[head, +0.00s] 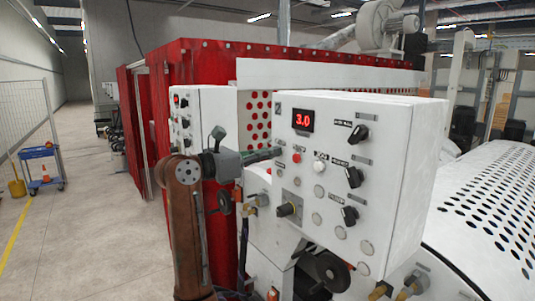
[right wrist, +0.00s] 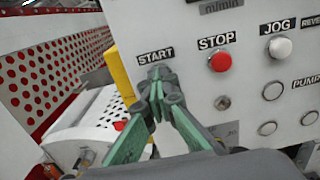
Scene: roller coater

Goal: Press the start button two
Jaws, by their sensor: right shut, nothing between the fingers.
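In the right wrist view, the panel carries a START label (right wrist: 156,56). The start button under that label is hidden behind my fingertips. My right gripper (head: 278,152) is shut and empty, its green fingers pointing at the panel. In the right wrist view, the fingertips of the gripper (right wrist: 163,85) lie just below the START label, at or very near the panel; I cannot tell whether they touch. My left gripper is not in view.
The red STOP button (right wrist: 221,61) and white JOG button (right wrist: 281,47) sit right of my fingertips. Black knobs (head: 353,177) line the panel's right side. A second, smaller control box (head: 205,112) stands behind at left. A perforated white cover (head: 495,200) is at right.

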